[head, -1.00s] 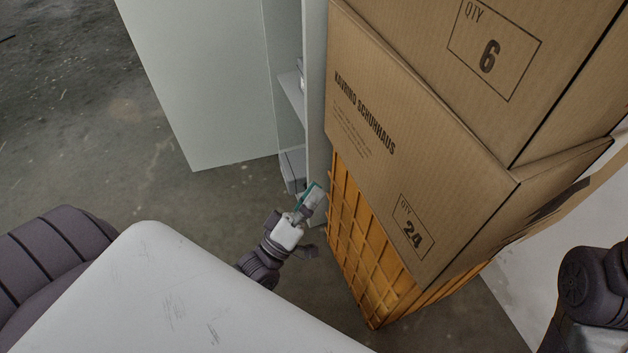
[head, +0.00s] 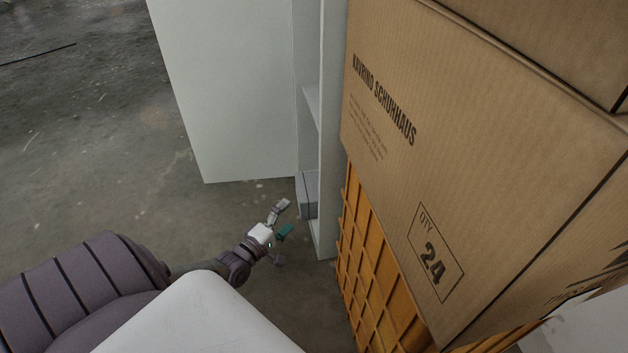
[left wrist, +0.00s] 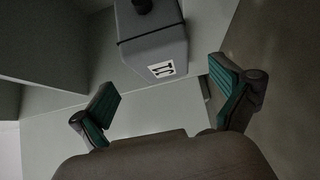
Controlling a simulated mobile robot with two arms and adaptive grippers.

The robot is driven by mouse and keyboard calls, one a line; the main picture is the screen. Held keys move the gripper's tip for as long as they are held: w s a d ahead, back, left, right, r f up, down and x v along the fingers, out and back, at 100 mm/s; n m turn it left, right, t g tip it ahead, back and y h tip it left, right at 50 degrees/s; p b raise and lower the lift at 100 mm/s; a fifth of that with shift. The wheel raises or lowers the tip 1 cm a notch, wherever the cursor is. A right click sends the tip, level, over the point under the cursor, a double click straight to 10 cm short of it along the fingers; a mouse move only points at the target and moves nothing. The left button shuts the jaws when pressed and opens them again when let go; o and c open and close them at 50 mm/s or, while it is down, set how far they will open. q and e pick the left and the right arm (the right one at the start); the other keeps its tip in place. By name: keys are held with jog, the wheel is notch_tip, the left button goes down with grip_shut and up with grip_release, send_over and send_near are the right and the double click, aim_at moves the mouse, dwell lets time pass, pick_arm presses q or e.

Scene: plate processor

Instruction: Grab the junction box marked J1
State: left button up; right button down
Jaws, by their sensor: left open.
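A grey junction box (head: 309,195) sits low in the open cabinet (head: 328,150), at its left side in the head view. In the left wrist view the grey box (left wrist: 153,40) is at top centre, with a dark round knob on it and a small white label that seems to read J1, turned over. My left gripper (head: 286,218) is open and empty, just left of and below the box in the head view. In the left wrist view its teal-padded fingers (left wrist: 163,78) are spread wide, with the box beyond and between them, apparently not touched. My right gripper is out of view.
Stacked cardboard boxes (head: 460,150) on an orange crate (head: 373,265) stand close to the cabinet's right side. The open cabinet door (head: 225,90) is on the left. Bare concrete floor (head: 90,160) lies free to the left.

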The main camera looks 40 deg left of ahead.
aim_at(314, 195)
pick_arm(q)
jog(key=w+b, duration=0.4)
jog(key=shift+w+a+f, duration=0.1)
jog(key=shift+w+f, duration=0.05)
jog(key=shift+w, duration=0.7)
jog(key=shift+r, duration=0.2)
jog(key=shift+r, duration=0.1)
jog(key=c, duration=1.4)
